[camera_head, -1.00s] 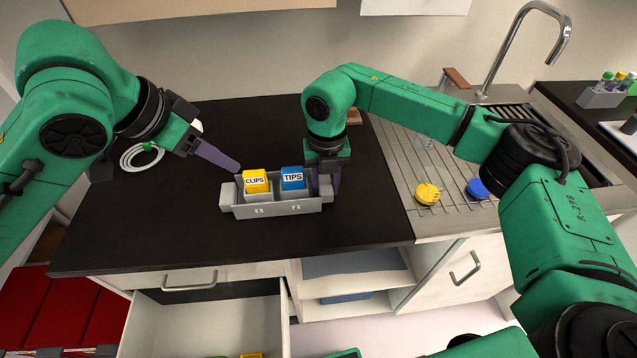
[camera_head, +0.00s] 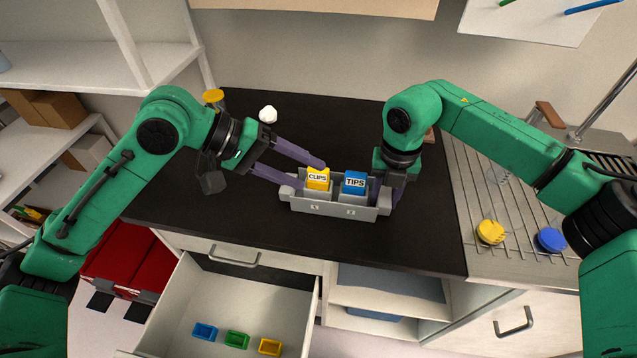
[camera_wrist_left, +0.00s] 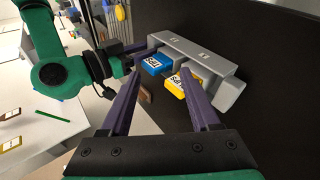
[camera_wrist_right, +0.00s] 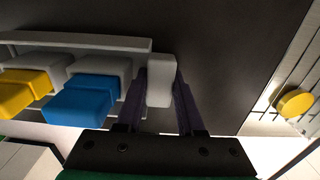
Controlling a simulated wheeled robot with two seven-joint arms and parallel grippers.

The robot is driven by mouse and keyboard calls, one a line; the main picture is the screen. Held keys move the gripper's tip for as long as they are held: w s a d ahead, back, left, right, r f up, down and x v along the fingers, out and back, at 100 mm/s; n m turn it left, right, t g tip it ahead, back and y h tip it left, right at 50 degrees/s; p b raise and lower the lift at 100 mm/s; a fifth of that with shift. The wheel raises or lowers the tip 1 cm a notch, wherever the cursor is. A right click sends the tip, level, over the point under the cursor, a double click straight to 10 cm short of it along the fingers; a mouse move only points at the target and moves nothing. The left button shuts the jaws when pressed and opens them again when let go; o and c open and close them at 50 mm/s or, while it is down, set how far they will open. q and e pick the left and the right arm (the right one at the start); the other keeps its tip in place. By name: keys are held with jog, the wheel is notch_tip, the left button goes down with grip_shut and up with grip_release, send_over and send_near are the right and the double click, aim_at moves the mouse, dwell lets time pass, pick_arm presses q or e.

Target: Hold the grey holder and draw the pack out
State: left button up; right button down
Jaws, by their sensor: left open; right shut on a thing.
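The grey holder (camera_head: 335,206) stands on the black counter with two packs seated in it. The yellow pack marked CLIPS (camera_head: 318,179) is on the left, and the blue pack marked TIPS (camera_head: 355,183) is on the right. My right gripper (camera_head: 385,196) is shut on the grey end block of the holder (camera_wrist_right: 161,82). My left gripper (camera_head: 305,172) is open, its purple fingers reaching toward the CLIPS pack from the left. In the left wrist view the yellow pack (camera_wrist_left: 184,90) lies just ahead, between the fingertips' lines; the fingers do not grip it.
Below the counter, an open drawer (camera_head: 207,287) holds blue, green and yellow bins. A yellow round lid (camera_head: 490,232) and a blue one (camera_head: 551,240) lie on the drainboard at the right. A white object (camera_head: 268,114) stands at the back. Counter in front of the holder is clear.

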aim_at(309, 175)
pick_arm(q)
jog(key=w+a+f+n+t+h, duration=0.1)
jog(key=a+f+n+t+h, duration=0.15)
jog(key=n, duration=0.85)
jog(key=a+f+n+t+h, duration=0.15)
jog(key=a+n, duration=0.25)
jog(key=n, duration=0.6)
jog(key=x, duration=0.9)
jog(key=shift+w+d+r, duration=0.1)
jog(key=shift+w+d, duration=0.05)
jog(key=shift+w, duration=0.1)
grip_shut()
